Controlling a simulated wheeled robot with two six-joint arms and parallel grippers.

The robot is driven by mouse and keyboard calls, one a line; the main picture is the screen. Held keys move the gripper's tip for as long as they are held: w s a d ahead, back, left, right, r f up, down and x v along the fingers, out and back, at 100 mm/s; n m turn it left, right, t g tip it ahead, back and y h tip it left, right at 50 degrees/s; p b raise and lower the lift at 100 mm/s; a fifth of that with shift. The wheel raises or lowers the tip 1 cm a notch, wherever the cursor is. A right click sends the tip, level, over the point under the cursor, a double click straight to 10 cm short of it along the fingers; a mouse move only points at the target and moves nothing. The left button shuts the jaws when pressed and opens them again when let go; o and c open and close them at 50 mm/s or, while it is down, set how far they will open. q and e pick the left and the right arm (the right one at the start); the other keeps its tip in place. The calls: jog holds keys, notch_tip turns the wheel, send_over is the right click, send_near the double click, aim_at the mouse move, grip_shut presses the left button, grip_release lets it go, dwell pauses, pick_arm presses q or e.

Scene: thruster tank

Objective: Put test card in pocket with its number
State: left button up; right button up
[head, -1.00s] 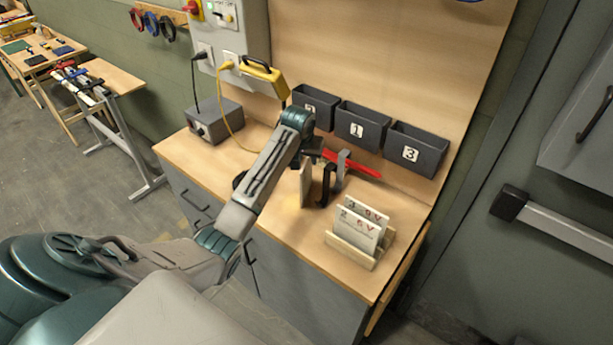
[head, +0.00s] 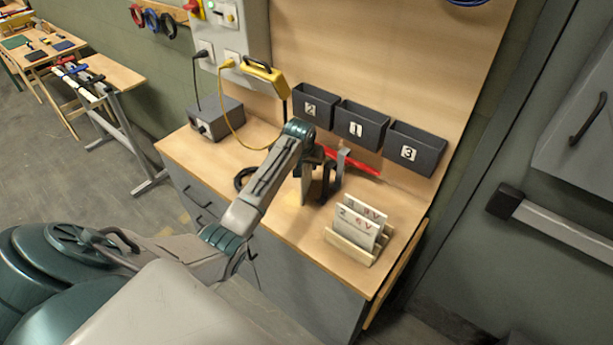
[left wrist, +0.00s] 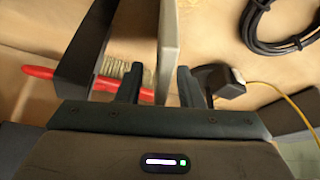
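A pale test card (head: 307,186) stands upright on the bench, seen nearly edge-on; its number is hidden. My left gripper (head: 314,168) is at the card. In the left wrist view, its two fingers (left wrist: 160,84) are apart on either side of the card (left wrist: 170,45), with a clear gap on the left. Two more cards, a front one marked 2 (head: 355,228) and one marked 3 (head: 366,209) behind, stand in a wooden rack (head: 349,250). Three dark wall pockets read 2 (head: 312,122), 1 (head: 357,140) and 3 (head: 411,160). My right gripper is out of view.
A dark upright bracket (head: 332,181) stands close right of the card, with a grey one (head: 342,162) beyond. A red-handled brush (head: 362,168) lies behind. A black cable coil (head: 243,179) and grey box (head: 215,119) are left. Bench is clear before the rack.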

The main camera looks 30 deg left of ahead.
pick_arm(q)
jog(key=shift+f, duration=0.15)
grip_shut()
dwell(0.4)
